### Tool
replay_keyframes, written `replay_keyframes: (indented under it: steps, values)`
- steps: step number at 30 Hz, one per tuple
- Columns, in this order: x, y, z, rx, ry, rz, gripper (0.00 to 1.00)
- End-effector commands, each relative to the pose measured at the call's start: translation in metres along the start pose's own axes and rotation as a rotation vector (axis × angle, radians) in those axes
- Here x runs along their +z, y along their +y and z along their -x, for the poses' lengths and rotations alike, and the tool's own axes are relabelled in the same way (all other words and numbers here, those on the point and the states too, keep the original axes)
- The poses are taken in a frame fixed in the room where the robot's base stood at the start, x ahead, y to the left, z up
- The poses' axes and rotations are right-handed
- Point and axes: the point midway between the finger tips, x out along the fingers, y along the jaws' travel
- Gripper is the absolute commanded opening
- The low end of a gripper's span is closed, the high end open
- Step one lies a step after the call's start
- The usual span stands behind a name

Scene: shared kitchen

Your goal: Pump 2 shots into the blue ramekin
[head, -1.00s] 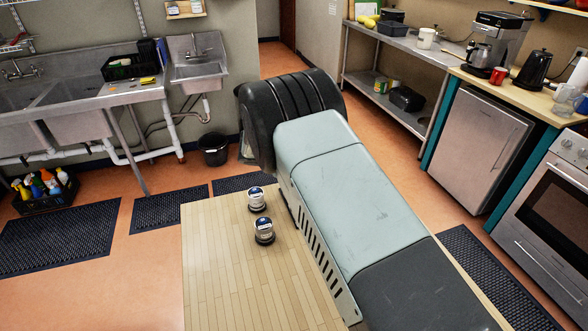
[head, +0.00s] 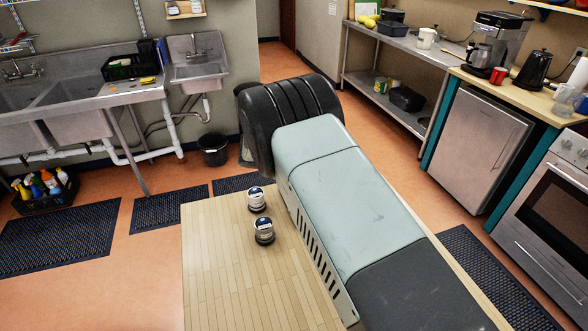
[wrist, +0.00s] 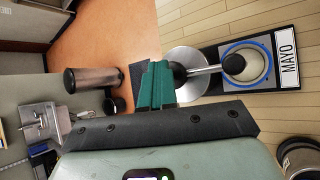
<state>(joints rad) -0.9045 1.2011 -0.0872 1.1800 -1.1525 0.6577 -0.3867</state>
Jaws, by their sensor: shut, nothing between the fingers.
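The pump dispenser shows only in the wrist view, with a round silver lid (wrist: 188,87), a black pump head and a thin metal spout (wrist: 205,70) reaching right. The blue ramekin (wrist: 229,80), a blue ring with a pale inside, sits under the dark spout end on a black stand labelled MAYO (wrist: 288,60). My gripper (wrist: 158,84) has its teal fingers closed together, empty, right beside or over the pump head. Whether they touch it I cannot tell. In the head view my arm hides the dispenser, the ramekin and the fingers.
A jar also shows at the lower right of the wrist view (wrist: 300,155). The table's front left is clear.

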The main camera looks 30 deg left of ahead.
Motion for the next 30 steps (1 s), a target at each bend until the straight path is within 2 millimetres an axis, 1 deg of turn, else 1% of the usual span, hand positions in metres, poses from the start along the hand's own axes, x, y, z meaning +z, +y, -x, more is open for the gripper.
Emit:
replay_keyframes:
  steps: [15,26,30]
  values:
    - [0.014,0.014,0.020,-0.001,0.001,-0.001,0.00]
    - [0.016,0.015,0.022,-0.001,0.000,0.000,0.00]
    - [0.020,0.020,0.029,0.000,0.001,-0.001,0.00]
